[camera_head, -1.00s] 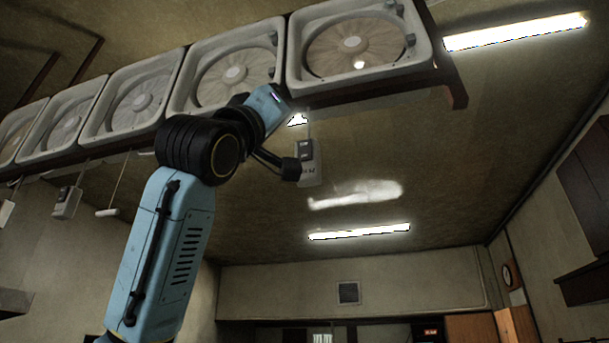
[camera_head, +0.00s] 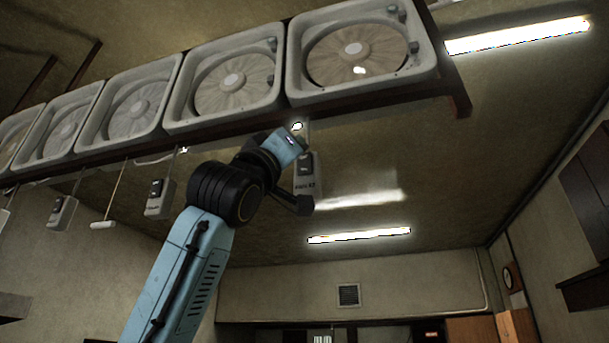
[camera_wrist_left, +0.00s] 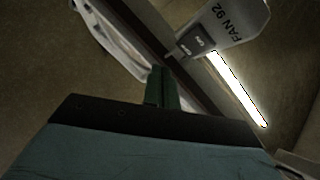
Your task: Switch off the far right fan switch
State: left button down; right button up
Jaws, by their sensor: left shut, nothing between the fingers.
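The far right fan switch (camera_head: 308,170) is a pale box with a dark switch panel, hanging on a cord under the right end of the fan row. My left gripper (camera_head: 302,206) is at the lower left of this box, partly in front of it; I cannot tell if they touch. In the left wrist view the switch box (camera_wrist_left: 238,22) is at the top right, lettered "FAN 92", with its dark rocker (camera_wrist_left: 192,44) facing the gripper. My left gripper's fingers (camera_wrist_left: 162,88) are shut and empty, below and left of the rocker. My right gripper is not in view.
A row of several ceiling-level fans (camera_head: 357,47) runs along a dark wooden beam (camera_head: 375,106). Other hanging switch boxes (camera_head: 160,198) and a pull handle (camera_head: 103,225) are to the left. Open room lies to the right of the far right switch.

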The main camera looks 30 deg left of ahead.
pick_arm(q)
jog(key=shift+w+a+r+p, duration=0.1)
jog(key=shift+w+p, duration=0.1)
jog(key=shift+w, duration=0.35)
jog(key=shift+w+a+p, duration=0.1)
jog(key=shift+w+p, duration=0.05)
jog(key=shift+w, duration=0.35)
jog(key=shift+w, duration=0.15)
dwell(1.2)
jog(key=shift+w+a, duration=0.1)
jog(key=shift+w, duration=0.2)
jog(key=shift+w+a+r, duration=0.1)
jog(key=shift+w, duration=0.2)
dwell(0.7)
jog(key=shift+s, duration=0.15)
jog(key=shift+s+d+b, duration=0.25)
jog(key=shift+s+b, duration=0.1)
jog(key=shift+s, duration=0.35)
